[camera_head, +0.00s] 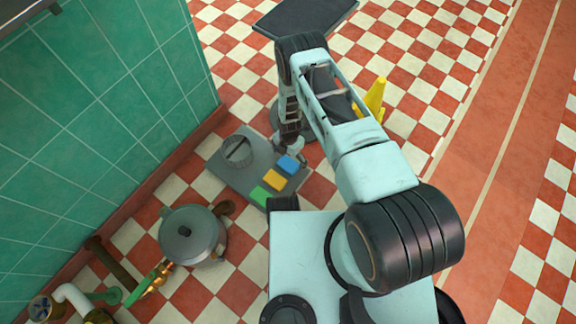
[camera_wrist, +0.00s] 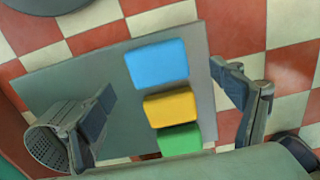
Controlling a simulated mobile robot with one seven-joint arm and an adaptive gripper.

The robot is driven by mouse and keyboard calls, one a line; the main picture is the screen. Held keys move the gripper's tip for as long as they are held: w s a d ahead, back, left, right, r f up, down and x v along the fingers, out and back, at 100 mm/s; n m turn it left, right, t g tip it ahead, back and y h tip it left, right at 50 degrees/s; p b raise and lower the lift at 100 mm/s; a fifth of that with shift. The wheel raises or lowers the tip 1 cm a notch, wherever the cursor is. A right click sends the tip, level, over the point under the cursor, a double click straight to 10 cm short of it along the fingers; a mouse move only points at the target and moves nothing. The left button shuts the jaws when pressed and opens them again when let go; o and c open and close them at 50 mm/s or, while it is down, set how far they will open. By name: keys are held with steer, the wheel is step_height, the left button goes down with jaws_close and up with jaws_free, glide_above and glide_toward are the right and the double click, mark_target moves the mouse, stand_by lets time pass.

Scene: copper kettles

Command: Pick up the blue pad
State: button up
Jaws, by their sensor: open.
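The blue pad (camera_head: 289,165) is at the right part of a grey board (camera_head: 225,170) on the floor. In the wrist view the blue pad (camera_wrist: 157,64) is the top one of a row, above a yellow pad (camera_wrist: 170,106) and a green pad (camera_wrist: 180,139). My gripper (camera_wrist: 168,97) is open and empty above the board, with one finger to the left of the row and one to the right. In the head view my gripper (camera_head: 290,148) hangs just above the blue pad. No touch with the pad shows.
A round slotted metal piece (camera_head: 238,152) sits on the board's left part. A lidded grey pot (camera_head: 192,235), pipes and brass fittings (camera_head: 152,280) lie nearer. A green tiled wall (camera_head: 90,100) bounds the left. A yellow object (camera_head: 376,97) stands behind my arm; a dark mat (camera_head: 305,15) lies farther off.

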mark_target(288, 164)
step_height(288, 164, down, 5)
steer(key=shift+w+a+r+b, duration=0.1)
steer(key=shift+a+b, duration=0.05)
steer(key=shift+b, duration=0.9)
steer(key=c, duration=1.2)
steer(key=shift+o, duration=0.2)
steer(key=shift+r, duration=0.2)
